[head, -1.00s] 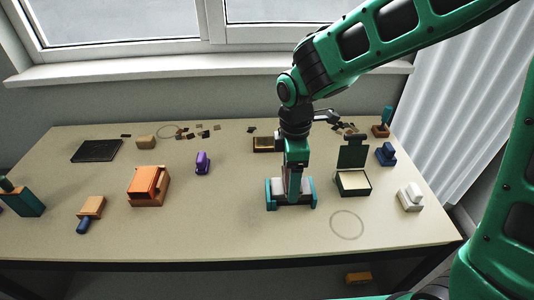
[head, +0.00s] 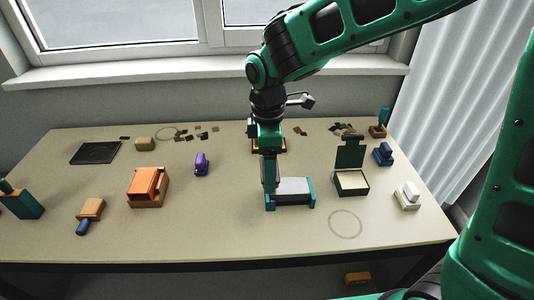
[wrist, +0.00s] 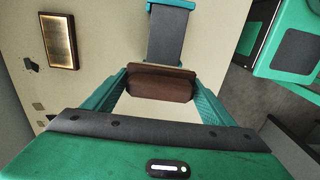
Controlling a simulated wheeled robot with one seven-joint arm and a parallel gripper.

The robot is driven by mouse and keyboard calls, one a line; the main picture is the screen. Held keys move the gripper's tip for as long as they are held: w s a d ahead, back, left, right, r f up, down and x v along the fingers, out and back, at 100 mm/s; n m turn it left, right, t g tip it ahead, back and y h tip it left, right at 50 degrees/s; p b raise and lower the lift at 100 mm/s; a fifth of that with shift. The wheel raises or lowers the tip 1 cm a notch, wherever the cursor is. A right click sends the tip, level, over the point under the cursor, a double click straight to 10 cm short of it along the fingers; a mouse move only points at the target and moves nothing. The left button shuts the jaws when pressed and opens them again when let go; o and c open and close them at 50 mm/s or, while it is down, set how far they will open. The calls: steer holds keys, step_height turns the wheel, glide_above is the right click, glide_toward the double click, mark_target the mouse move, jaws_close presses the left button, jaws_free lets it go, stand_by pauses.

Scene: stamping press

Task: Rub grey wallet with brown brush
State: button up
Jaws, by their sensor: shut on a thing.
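The grey wallet (head: 293,186) lies flat on the table between teal end pieces, right of centre in the head view. It also shows as a grey strip with a teal end in the wrist view (wrist: 166,38). My gripper (head: 270,190) is at the wallet's left end, pointing down. It is shut on the brown brush (wrist: 160,84), which spans between the fingers in the wrist view. The brush covers the near end of the wallet there. The brush is hidden in the head view, and I cannot tell whether it touches the wallet.
A box with a raised dark green lid (head: 352,183) stands close right of the wallet. A faint ring (head: 345,223) marks the table in front. A gold-edged tray (wrist: 58,40) lies behind my gripper. An orange block (head: 148,187) and purple item (head: 201,163) stand left; table between is clear.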

steer(key=shift+r, duration=2.05)
